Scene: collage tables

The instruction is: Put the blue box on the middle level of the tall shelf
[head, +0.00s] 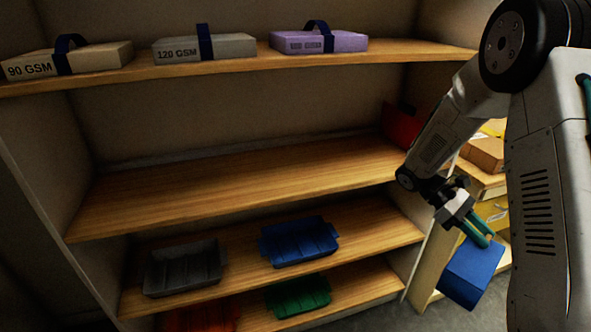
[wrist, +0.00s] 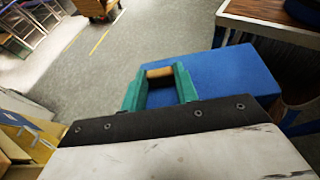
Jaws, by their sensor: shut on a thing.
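The blue box (head: 473,272) hangs from my gripper (head: 478,232) at the lower right of the head view, in front of the shelf's right side. In the wrist view the blue box (wrist: 225,78) extends to the right of my gripper's green fingers (wrist: 160,85), which are shut on it. The tall shelf (head: 240,185) fills the left and middle of the head view. Its bare wide board (head: 240,185) below the packs is mostly empty, with a red thing (head: 400,124) at its right end, partly hidden by my arm.
Paper packs with dark straps (head: 204,47) sit on the board above. Lower boards hold a grey tray (head: 184,268), a blue tray (head: 299,243) and a green tray (head: 298,296). A wooden unit with a brown box (head: 485,153) stands at right. Open floor (wrist: 160,30) shows in the wrist view.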

